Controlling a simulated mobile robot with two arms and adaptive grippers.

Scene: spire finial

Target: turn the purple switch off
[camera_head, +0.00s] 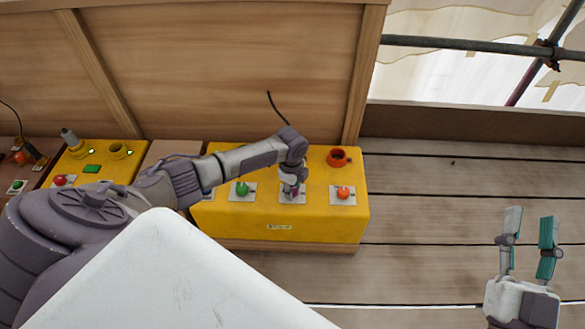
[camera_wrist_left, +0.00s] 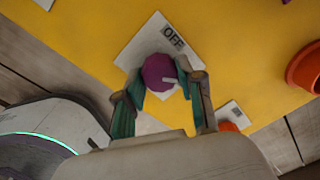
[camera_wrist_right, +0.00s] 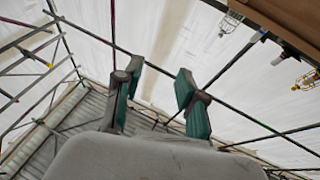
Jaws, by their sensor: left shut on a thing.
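The purple switch (camera_wrist_left: 158,70) is a round knob on a pale square plate (camera_wrist_left: 135,47) marked OFF, on top of the yellow box (camera_head: 225,221). A pale pointer mark on the knob points toward the lower right in the left wrist view, away from the OFF label (camera_wrist_left: 173,37). My left gripper (camera_wrist_left: 165,86) is shut on the knob, one finger on each side. In the head view my left gripper (camera_head: 291,187) hides most of the knob. My right gripper (camera_head: 530,238) is open and empty at the far right; it also shows in the right wrist view (camera_wrist_right: 158,75).
A green knob (camera_head: 242,188) and a red-orange knob (camera_head: 343,192) sit on plates either side of the purple one. An orange cup-like ring (camera_head: 338,158) stands behind. A wooden wall (camera_head: 230,70) rises at the back. The plank floor (camera_head: 440,230) at right is clear.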

